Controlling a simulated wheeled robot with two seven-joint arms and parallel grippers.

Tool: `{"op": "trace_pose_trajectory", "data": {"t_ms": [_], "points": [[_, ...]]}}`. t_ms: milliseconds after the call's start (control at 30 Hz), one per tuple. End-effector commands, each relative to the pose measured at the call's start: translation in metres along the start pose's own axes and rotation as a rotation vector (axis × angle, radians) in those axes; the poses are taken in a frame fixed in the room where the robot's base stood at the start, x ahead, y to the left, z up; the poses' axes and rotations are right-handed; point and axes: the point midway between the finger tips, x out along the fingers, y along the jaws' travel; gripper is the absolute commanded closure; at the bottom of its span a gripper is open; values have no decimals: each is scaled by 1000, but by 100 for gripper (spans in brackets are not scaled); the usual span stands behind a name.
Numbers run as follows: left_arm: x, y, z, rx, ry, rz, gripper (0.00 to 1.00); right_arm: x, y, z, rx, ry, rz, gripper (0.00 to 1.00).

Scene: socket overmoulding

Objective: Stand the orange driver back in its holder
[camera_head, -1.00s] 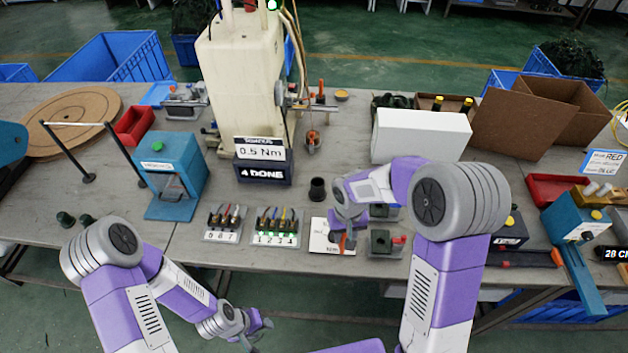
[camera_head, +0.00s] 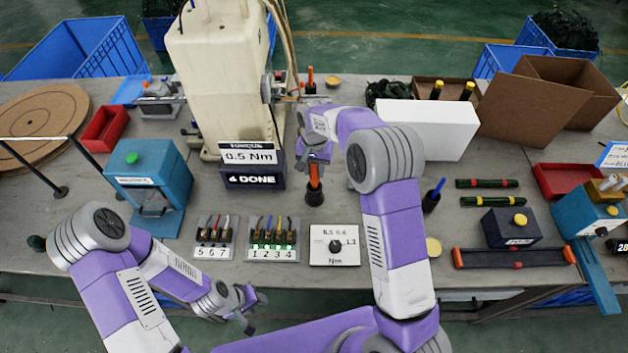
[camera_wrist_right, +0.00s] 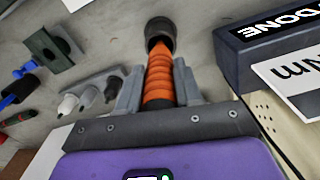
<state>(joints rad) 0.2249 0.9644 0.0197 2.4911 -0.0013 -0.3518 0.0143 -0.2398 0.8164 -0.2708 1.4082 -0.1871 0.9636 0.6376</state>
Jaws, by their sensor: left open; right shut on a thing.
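The orange driver (camera_head: 314,183) is upright in my right gripper (camera_head: 315,160), which is shut on its ribbed handle. The handle (camera_wrist_right: 159,78) also shows between the fingers in the right wrist view. Its lower end is at the mouth of the round black holder (camera_head: 317,198); how deep it sits is hidden. The holder also shows in the right wrist view (camera_wrist_right: 160,27). My left gripper (camera_head: 246,308) is open and empty, low in front of the table.
The 0.5 Nm display (camera_head: 250,166) stands left of the holder. Terminal blocks (camera_head: 272,240) and a dial plate (camera_head: 333,246) lie in front of it. A blue driver (camera_head: 438,186) stands in another black holder to the right. A white box (camera_head: 428,130) is behind.

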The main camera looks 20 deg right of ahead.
Motion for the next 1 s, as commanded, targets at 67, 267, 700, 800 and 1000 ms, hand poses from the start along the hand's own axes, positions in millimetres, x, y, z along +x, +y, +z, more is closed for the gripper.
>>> {"op": "trace_pose_trajectory", "data": {"t_ms": [67, 267, 700, 800, 1000], "points": [[1, 0, 0, 0, 0, 0, 57, 5, 0, 0, -1, 1, -1, 100], [5, -2, 0, 0, 0, 0, 57, 34, 0, 0, -1, -1, 0, 100], [7, -3, -1, 0, 1, 0, 57, 52, 0, 0, -2, 2, -2, 100], [9, -3, -1, 0, 1, 0, 57, 56, 0, 0, -1, 1, -1, 64], [8, -3, -1, 0, 1, 0, 57, 55, 0, 0, -1, 1, -1, 40]]}}
